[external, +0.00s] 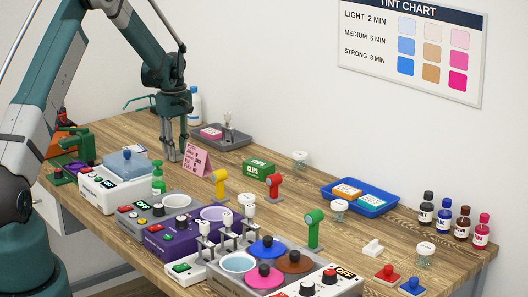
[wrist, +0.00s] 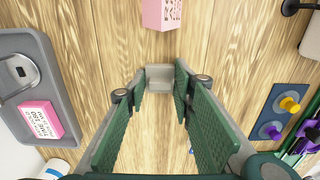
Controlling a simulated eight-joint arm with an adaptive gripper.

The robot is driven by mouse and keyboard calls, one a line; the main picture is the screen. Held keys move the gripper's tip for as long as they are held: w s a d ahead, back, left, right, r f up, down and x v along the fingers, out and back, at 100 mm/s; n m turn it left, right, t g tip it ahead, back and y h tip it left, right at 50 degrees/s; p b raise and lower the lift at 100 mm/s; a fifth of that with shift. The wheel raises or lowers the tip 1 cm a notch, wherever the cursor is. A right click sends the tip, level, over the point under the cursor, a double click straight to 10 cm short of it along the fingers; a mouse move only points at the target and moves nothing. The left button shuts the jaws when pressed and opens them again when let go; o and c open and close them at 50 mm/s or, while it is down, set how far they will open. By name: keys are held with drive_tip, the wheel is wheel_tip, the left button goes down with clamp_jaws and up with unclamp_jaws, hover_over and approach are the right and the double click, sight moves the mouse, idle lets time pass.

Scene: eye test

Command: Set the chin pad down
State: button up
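A small pale block with a hollowed face, which looks like the chin pad (wrist: 159,78), sits between my fingertips in the wrist view. My gripper (wrist: 160,80) has its green-padded fingers closed in on both sides of it. Another small white piece (external: 373,248) lies at the front right.
A grey tray (wrist: 50,112) with a pink box (wrist: 41,119) stands left in the wrist view. The pink card (wrist: 161,14) is just beyond my fingertips. A dark plate with knobs (wrist: 281,112) lies to the right. Bare wood surrounds my fingertips. Control boxes (external: 178,222) fill the table's front.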

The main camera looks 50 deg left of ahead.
drive_tip(key=o, duration=0.7)
drive_tip(key=shift+c, duration=0.2)
drive_tip(key=shift+r, duration=0.15)
wheel_tip(320, 180, up, 12)
idle(0.8)
